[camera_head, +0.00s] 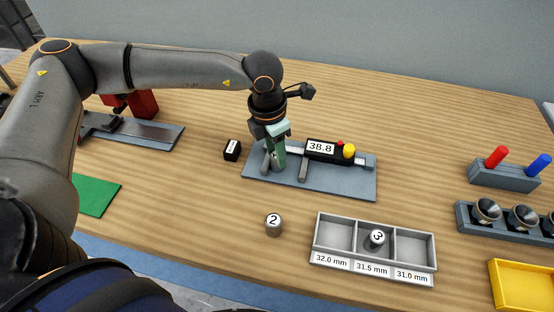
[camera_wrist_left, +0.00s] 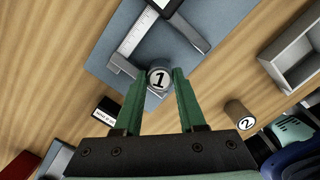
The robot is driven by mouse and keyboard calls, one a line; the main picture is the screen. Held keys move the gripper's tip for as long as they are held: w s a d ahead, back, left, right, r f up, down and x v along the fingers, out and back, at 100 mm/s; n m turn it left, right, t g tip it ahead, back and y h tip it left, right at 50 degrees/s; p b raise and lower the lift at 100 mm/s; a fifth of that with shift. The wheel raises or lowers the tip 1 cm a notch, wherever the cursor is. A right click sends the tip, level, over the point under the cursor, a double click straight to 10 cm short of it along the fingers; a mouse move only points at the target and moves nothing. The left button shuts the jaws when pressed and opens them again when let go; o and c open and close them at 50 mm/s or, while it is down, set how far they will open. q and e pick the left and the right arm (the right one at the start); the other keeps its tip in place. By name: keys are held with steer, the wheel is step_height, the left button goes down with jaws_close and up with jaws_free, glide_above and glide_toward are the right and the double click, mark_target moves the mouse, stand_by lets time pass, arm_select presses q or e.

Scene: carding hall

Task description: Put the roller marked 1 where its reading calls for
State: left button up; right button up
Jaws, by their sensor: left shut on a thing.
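The roller marked 1 (camera_wrist_left: 160,79) is between the green fingers of my left gripper (camera_wrist_left: 162,73), which is shut on it; its numbered end faces the wrist camera. In the head view my left gripper (camera_head: 275,158) points down at the left part of the caliper (camera_head: 322,150), and the roller is mostly hidden. The caliper lies on a blue-grey mat (camera_head: 345,187), and its display reads 38.8. I cannot tell whether its jaws touch the roller. A grey tray (camera_head: 317,236) has three compartments labelled 32.0, 31.5 and 31.0 mm. My right gripper is not in view.
Roller 3 (camera_head: 375,239) stands in the tray's middle compartment. Roller 2 (camera_head: 273,225) stands on the table left of the tray. A small black labelled block (camera_head: 232,150) is beside the mat. A peg block (camera_head: 503,176) and yellow tray (camera_head: 524,303) stand at the right.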

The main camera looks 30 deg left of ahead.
arm_select(q)
jaws_close()
steer(key=shift+r, duration=0.15)
